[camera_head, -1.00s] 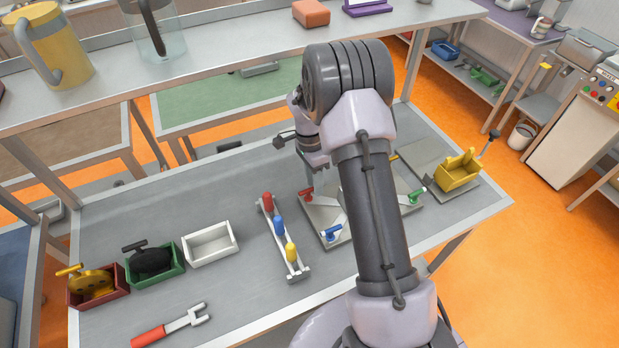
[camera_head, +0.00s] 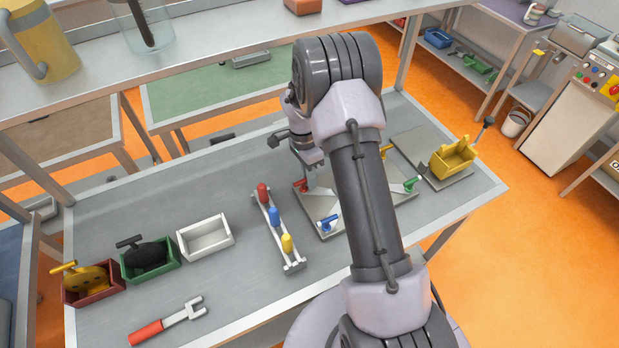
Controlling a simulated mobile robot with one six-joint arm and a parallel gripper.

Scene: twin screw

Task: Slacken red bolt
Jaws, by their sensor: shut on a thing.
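The red bolt (camera_head: 299,186) sits at the left corner of a grey plate fixture (camera_head: 323,205) on the bench. Its small red handle shows, partly hidden by my gripper. My gripper (camera_head: 306,178) points down at the red bolt and is shut on it; the fingertips are small and partly hidden by my arm.
Left of the fixture stands a rack with red, blue and yellow knobs (camera_head: 274,217). Further left are a white bin (camera_head: 207,239), a green bin (camera_head: 152,262), a red bin (camera_head: 95,287) and a red-handled fork tool (camera_head: 167,322). A yellow holder (camera_head: 452,158) stands right.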

